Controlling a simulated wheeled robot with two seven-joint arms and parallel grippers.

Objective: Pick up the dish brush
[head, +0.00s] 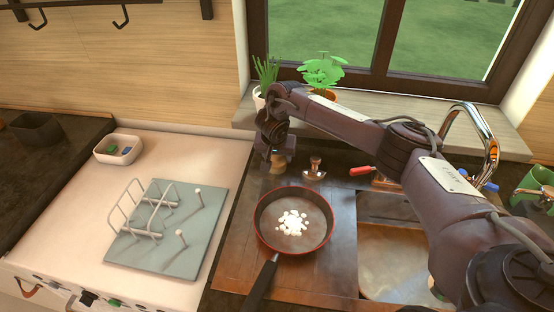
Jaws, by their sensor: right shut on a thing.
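My right arm reaches in from the right, and its gripper (277,150) points down at the back of the dark wooden counter. It is shut on a small beige and wooden thing (278,163), which looks like the dish brush. The gripper hides much of it, and I cannot tell whether it touches the counter. My left gripper is not in view.
A small metal piece with a brown top (315,166) stands just right of the gripper. A red-rimmed pan (263,232) holding white pieces is in front. A sink (390,262) is right, a dish rack (165,230) left. Plants (323,72) stand on the sill.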

